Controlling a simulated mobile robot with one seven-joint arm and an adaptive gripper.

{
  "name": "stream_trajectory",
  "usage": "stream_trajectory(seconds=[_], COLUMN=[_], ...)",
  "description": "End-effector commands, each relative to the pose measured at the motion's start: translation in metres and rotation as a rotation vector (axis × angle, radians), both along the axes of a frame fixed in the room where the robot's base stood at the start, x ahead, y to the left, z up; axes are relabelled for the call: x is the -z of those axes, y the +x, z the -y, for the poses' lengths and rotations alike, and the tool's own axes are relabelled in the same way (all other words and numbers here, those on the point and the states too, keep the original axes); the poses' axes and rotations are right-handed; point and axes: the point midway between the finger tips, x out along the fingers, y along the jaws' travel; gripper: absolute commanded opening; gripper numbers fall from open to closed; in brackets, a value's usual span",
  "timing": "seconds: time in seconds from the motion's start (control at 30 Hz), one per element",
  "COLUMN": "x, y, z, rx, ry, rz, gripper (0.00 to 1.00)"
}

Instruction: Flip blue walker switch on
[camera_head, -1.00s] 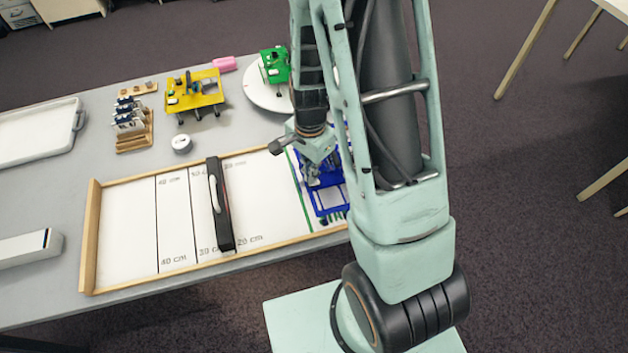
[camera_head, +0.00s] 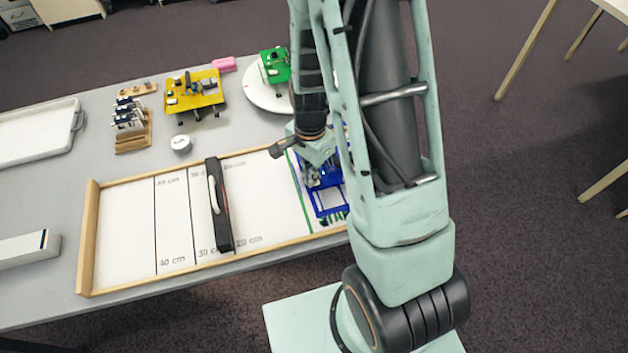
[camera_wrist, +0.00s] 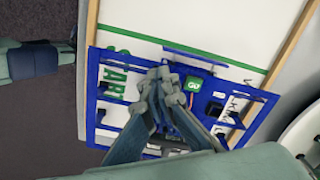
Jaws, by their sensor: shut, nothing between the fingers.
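The blue walker (camera_head: 327,202) stands at the right end of the marked track, partly hidden by my arm in the head view. In the wrist view the blue walker (camera_wrist: 98,70) fills the middle, with a green GO label (camera_wrist: 193,84) on it and a small red part just below the label. My gripper (camera_wrist: 166,82) is shut and empty, with its fingertips over the walker, just left of the GO label. The fingers hide part of the walker. I cannot tell whether they touch it or how its switch is set.
The wood-framed track (camera_head: 130,220) has a black bar (camera_head: 219,205) across it. A yellow walker (camera_head: 195,92), a green walker (camera_head: 275,66) on a white disc, a wooden rack (camera_head: 133,142) and a round white gauge (camera_head: 181,143) stand behind. A white tray (camera_head: 40,133) lies at left.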

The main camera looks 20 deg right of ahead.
Motion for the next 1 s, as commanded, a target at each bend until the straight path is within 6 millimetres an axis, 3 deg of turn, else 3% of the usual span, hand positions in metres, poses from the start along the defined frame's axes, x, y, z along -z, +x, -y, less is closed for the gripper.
stream_trajectory(seconds=[0.8,1.0], x=[-0.065,-0.069], y=[0.000,0.000], z=[0.000,0.000], rx=[0.000,0.000], ry=[0.000,0.000], rz=[0.000,-0.001], gripper=[0.00,0.00])
